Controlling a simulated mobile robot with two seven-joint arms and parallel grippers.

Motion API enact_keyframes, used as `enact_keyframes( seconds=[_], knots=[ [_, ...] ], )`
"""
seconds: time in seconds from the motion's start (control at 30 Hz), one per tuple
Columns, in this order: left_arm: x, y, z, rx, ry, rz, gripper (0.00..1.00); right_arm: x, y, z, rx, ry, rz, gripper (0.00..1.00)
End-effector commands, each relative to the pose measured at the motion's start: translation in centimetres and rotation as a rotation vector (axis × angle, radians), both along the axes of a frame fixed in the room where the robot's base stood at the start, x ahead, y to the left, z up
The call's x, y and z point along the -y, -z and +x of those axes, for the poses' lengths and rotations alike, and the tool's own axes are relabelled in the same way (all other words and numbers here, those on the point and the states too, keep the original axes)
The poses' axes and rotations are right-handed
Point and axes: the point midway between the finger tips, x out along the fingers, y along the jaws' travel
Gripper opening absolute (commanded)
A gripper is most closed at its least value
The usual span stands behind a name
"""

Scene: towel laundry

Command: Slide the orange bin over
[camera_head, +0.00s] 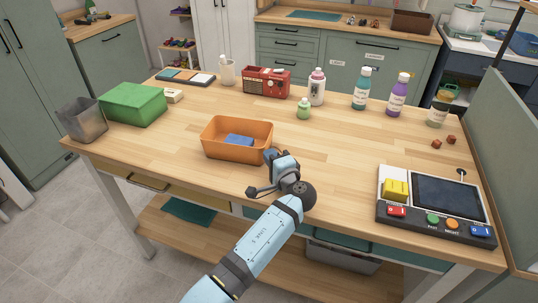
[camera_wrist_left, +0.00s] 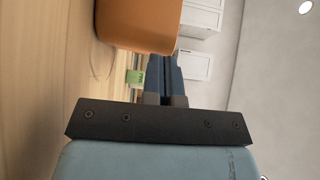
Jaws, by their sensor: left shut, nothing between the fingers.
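The orange bin (camera_head: 222,148) stands upright on the wooden table, left of the middle, with a blue item (camera_head: 238,140) inside. My left gripper (camera_head: 270,155) is at the bin's right end, low over the table. Its fingers are shut and empty. In the left wrist view, the orange bin (camera_wrist_left: 140,25) fills the top middle, close to the shut fingertips (camera_wrist_left: 168,62). I cannot tell whether the fingers touch its wall. My right gripper is not in view.
A green box (camera_head: 133,104) and a grey container (camera_head: 82,120) stand to the left. A red radio (camera_head: 266,82) and several bottles line the back. A console with a dark screen (camera_head: 447,196) is at the right. The table between bin and console is clear.

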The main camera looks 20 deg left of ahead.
Motion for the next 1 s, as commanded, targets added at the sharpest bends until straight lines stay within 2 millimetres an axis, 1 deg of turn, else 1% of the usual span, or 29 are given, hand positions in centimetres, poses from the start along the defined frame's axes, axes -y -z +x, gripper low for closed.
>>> enact_keyframes(
  seconds=[0.37, 0.47, 0.57, 1.0],
  knots=[
    [0.1, 0.0, -0.1, 0.0, 0.0, 0.0, 0.0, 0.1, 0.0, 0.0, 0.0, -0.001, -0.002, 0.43],
    [-0.4, 0.0, 0.0, 0.0, -0.001, 0.0, 0.0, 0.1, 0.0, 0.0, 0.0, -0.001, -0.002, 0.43],
    [-2.2, 0.1, 0.0, -0.001, -0.003, 0.001, 0.0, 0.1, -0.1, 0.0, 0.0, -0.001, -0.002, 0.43],
    [-15.2, 0.1, 0.1, -0.001, -0.004, 0.002, 0.0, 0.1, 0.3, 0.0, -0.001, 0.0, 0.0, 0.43]
  ],
)
